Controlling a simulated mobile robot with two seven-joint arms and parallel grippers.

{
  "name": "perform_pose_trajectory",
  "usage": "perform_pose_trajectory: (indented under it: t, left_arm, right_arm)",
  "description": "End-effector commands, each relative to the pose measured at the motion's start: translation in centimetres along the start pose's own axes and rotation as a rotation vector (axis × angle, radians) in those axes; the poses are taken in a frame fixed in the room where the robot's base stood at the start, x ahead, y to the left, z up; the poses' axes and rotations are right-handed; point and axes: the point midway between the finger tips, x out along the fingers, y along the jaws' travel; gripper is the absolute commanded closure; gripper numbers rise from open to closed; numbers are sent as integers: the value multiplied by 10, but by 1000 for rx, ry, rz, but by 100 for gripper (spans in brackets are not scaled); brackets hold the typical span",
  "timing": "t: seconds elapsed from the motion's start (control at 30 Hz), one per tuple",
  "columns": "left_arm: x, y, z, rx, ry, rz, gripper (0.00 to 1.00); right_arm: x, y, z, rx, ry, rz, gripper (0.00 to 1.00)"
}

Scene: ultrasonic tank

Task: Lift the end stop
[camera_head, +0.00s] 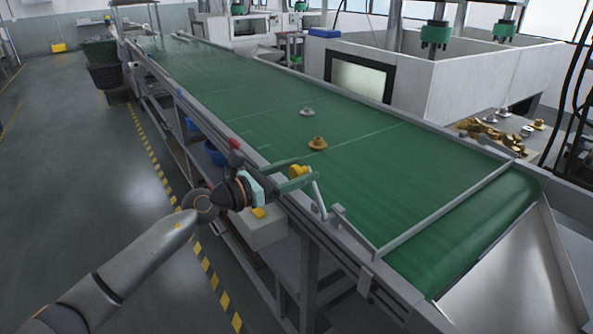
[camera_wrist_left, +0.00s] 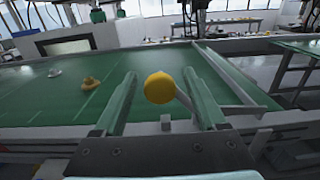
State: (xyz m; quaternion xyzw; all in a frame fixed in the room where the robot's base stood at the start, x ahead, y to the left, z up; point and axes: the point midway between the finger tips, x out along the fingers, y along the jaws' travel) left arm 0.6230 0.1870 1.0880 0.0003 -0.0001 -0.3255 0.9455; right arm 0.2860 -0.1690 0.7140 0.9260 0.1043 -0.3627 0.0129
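The end stop (camera_head: 445,206) is a straight grey bar lying across the green belt near its end; it also shows in the left wrist view (camera_wrist_left: 228,73). A grey lever (camera_head: 319,197) with a round yellow knob (camera_head: 298,171) stands at the belt's near edge. My left gripper (camera_head: 304,170) is open, its two green fingers either side of the knob. In the left wrist view the knob (camera_wrist_left: 160,87) sits between the fingers with a gap on both sides. Whether the knob lies level with the fingertips is hard to tell. My right gripper is not in view.
A gold part (camera_head: 317,144) and a silver part (camera_head: 307,112) lie on the conveyor belt (camera_head: 380,180). A metal chute (camera_head: 515,275) slopes from the belt's end. A red button (camera_head: 235,144) sits on the near rail. Gold parts (camera_head: 488,134) lie on a far table.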

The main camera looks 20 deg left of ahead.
Motion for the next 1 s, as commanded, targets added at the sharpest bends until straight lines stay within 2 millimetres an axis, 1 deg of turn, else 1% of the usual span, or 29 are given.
perform_pose_trajectory:
  t: [0.03, 0.07, 0.63, 1.0]
  left_arm:
    - [0, 0, 0, 0, 0, 0, 32]
    - [0, 0, 0, 0, 0, 0, 35]
    - [0, 0, 0, 0, 0, 0, 99]
    - [0, 0, 0, -1, 0, 0, 100]
  right_arm:
    - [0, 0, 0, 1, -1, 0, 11]
    - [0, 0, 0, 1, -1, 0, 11]
    - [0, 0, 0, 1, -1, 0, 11]
    - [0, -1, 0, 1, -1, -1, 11]
